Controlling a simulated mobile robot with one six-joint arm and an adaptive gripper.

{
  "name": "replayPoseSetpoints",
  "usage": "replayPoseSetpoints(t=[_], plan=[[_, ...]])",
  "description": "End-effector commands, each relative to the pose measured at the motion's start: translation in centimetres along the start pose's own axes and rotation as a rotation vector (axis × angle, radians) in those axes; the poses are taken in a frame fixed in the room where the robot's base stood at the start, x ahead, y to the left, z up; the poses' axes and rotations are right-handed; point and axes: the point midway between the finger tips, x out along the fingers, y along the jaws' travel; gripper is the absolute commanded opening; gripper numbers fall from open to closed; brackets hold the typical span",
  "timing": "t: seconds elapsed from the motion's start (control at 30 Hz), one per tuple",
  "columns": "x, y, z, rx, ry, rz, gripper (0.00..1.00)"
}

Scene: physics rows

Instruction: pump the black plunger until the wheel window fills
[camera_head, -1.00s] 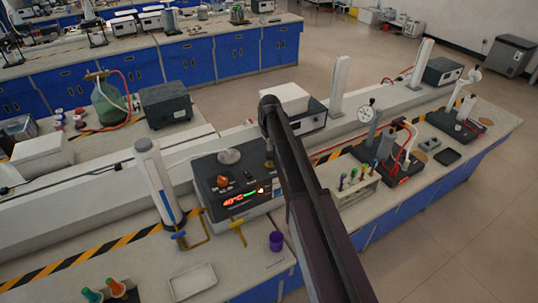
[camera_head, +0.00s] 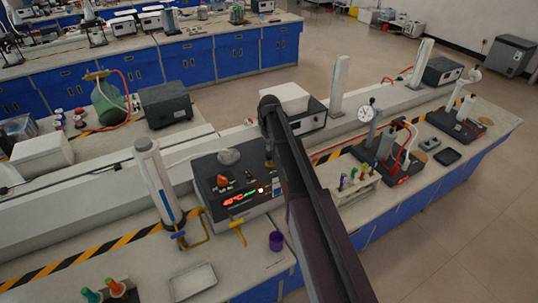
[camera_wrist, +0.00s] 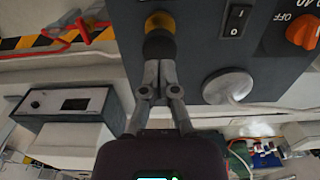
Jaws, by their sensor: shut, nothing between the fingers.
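The black plunger (camera_wrist: 159,46) sits in a brass-yellow collar (camera_wrist: 160,21) on the dark top of a grey box (camera_head: 205,172), shown in the wrist view. In the head view my arm hides most of the plunger. My gripper (camera_wrist: 158,64) is shut with nothing between its fingers. Its fingertips are at the plunger's end; I cannot tell whether they press on it.
An orange knob (camera_wrist: 303,31), a black rocker switch (camera_wrist: 237,20) and a pale round disc (camera_wrist: 227,86) are near the plunger. A yellow T-shaped handle (camera_head: 237,226) stands before the box, beside a purple cup (camera_head: 276,241). A white column (camera_head: 155,180) stands left.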

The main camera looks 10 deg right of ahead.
Motion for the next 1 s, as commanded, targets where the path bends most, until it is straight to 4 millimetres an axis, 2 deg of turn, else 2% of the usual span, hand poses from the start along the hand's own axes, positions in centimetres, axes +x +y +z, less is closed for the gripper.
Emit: replayPoseSetpoints(t=[1.0], plan=[[3.0,-0.1,0.0,-0.001,0.000,0.000,0.00]])
